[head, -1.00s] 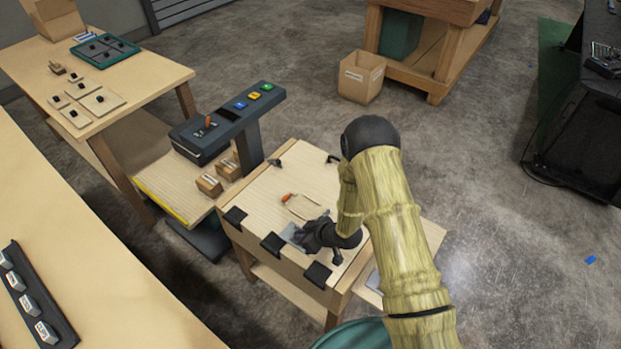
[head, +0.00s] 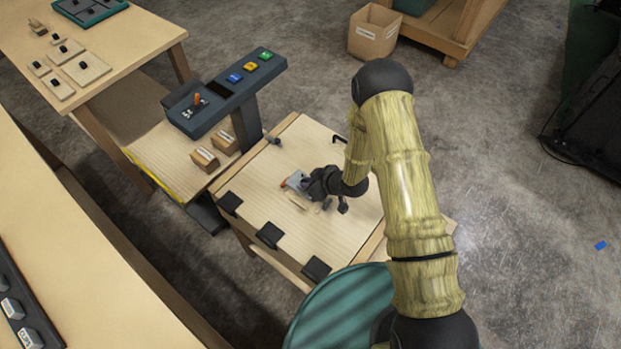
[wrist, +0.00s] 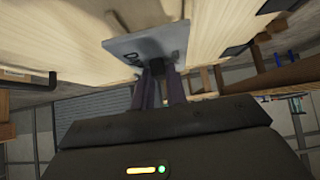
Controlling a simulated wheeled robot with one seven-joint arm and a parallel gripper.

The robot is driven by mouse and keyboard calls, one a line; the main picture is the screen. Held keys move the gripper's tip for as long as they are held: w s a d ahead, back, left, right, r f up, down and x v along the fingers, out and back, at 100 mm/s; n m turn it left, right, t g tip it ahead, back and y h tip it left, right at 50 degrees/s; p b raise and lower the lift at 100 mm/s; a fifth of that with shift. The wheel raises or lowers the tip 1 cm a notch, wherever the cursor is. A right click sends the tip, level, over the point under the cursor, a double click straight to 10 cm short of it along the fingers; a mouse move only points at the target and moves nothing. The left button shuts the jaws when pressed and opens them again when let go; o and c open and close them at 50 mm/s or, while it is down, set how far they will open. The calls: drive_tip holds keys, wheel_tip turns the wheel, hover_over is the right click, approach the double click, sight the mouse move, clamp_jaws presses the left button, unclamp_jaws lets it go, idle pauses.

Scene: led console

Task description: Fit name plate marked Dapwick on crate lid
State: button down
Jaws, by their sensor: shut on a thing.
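A grey plate (wrist: 118,46) is held in my gripper (wrist: 160,70) in the wrist view. Dark marks show on its face near the fingers, but I cannot read a name there. In the head view the plate (head: 295,180) is a small grey patch at my gripper (head: 308,184), over the middle of the pale wooden lid (head: 255,205). My gripper is shut on the plate. I cannot tell whether the plate touches the lid. The plate's fixing spot cannot be made out; my gripper and arm cover part of the lid.
Several black clamps (head: 269,235) line the lid's near edge. An orange-handled tool (head: 285,184) lies on the lid beside the plate, partly hidden. A console with coloured buttons (head: 235,78) stands left of it. Small cardboard boxes (head: 205,158) sit below the console.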

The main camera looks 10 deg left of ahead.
drive_tip(key=shift+s+a, duration=0.15)
drive_tip(key=shift+s, duration=0.15)
drive_tip(key=shift+w+f+b, duration=0.15)
drive_tip(key=shift+f+b, duration=0.7)
drive_tip(key=shift+f, duration=0.35)
drive_tip(key=shift+f, duration=0.1)
idle(0.5)
drive_tip(key=shift+f+b, duration=1)
drive_tip(key=shift+f, duration=0.05)
idle(1.1)
drive_tip(key=c, duration=1.3)
unclamp_jaws()
drive_tip(key=shift+c, duration=0.2)
drive_tip(key=shift+d, duration=0.2)
